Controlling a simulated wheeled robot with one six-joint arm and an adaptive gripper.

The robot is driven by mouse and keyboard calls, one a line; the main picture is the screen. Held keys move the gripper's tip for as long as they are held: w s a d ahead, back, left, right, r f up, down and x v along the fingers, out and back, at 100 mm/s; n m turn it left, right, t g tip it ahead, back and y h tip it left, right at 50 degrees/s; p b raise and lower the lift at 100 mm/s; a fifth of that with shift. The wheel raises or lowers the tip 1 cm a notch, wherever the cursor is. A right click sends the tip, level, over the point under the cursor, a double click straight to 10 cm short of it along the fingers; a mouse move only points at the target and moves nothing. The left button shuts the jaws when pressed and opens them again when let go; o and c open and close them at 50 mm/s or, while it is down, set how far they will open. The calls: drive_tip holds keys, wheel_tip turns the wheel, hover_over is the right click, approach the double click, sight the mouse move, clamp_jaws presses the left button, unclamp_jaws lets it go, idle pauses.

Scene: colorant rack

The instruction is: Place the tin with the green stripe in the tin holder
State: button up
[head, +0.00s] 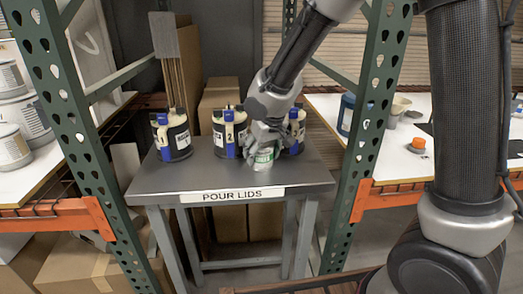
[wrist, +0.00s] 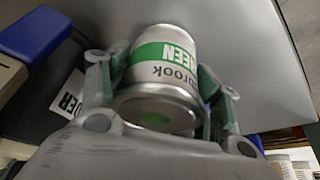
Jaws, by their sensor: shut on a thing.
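The tin with the green stripe (head: 264,157) is between the fingers of my gripper (head: 266,141), above or on the grey table labelled POUR LIDS (head: 150,184). I cannot tell whether its base touches the tabletop. In the wrist view the silver tin (wrist: 166,78) shows its green band with "GREEN" lettering and a green spot on its near end. My gripper (wrist: 160,85) is shut on it, one finger on each side. I cannot make out the tin holder for certain in either view.
Black-and-cream containers with blue handles stand behind the tin: number 1 (head: 173,135), number 2 (head: 226,132), and one (head: 298,124) partly hidden by my gripper. Green rack posts (head: 372,100) flank the table. The front left tabletop is clear.

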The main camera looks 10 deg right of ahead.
drive_tip(key=shift+f, duration=0.1)
drive_tip(key=o, duration=1.5)
drive_tip(key=shift+o, duration=0.2)
